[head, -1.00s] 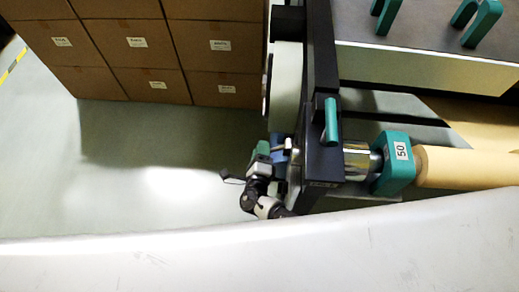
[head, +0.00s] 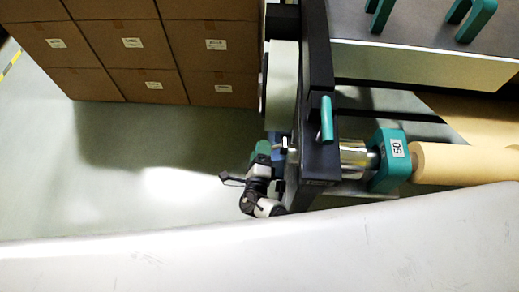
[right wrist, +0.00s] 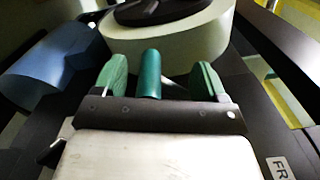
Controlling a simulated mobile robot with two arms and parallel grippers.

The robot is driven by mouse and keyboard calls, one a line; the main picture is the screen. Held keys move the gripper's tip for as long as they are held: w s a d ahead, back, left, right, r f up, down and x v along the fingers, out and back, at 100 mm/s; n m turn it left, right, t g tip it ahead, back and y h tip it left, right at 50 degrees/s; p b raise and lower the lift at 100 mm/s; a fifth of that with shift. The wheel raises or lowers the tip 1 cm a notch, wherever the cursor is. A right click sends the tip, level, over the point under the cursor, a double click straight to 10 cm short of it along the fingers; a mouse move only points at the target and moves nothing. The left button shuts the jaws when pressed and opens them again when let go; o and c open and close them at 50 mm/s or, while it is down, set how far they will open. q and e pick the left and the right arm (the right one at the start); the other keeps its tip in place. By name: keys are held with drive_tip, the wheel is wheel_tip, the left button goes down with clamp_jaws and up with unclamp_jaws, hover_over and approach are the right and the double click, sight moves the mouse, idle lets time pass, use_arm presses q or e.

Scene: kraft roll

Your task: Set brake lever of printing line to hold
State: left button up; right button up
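My right gripper (head: 266,150) is beside the left end of the printing line's black frame (head: 318,60), close to a blue part. In the right wrist view its two green fingers (right wrist: 161,78) are open. A teal cylindrical handle (right wrist: 149,73), which looks like the brake lever, stands between them, nearer the left finger, with gaps on both sides. In the head view this handle is not clearly visible behind the gripper. Another teal handle (head: 326,120) stands on the frame; I cannot tell whether it is the same one. My left gripper is out of view.
A pale round drum (right wrist: 170,32) lies just beyond the fingers, with a blue cylinder (right wrist: 40,68) to their left. A teal block (head: 389,160) marked 50 holds the brown paper roll (head: 460,163). Stacked cartons (head: 130,45) stand at back left. The floor (head: 130,180) between is clear.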

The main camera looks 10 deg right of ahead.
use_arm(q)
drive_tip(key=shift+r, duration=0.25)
use_arm(e)
drive_tip(key=v, duration=1)
drive_tip(key=shift+s, duration=0.2)
drive_tip(key=s+d+f+m+g+y, duration=0.35)
drive_tip(key=s+f+g, duration=0.25)
drive_tip(key=s+f, duration=0.65)
use_arm(q)
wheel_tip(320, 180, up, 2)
drive_tip(key=p, duration=0.2)
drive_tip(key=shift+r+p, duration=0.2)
drive_tip(key=shift+p, duration=0.2)
use_arm(e)
drive_tip(key=s+d+f+n+g, duration=0.5)
drive_tip(key=s+d+n, duration=0.3)
drive_tip(key=n, duration=0.7)
drive_tip(key=s+d+f+n+g, duration=0.5)
drive_tip(key=s+d+f+n, duration=0.2)
drive_tip(key=n, duration=0.7)
drive_tip(key=shift+s+d+n+g, duration=0.35)
drive_tip(key=shift+s+d, duration=0.45)
drive_tip(key=shift+d, duration=0.2)
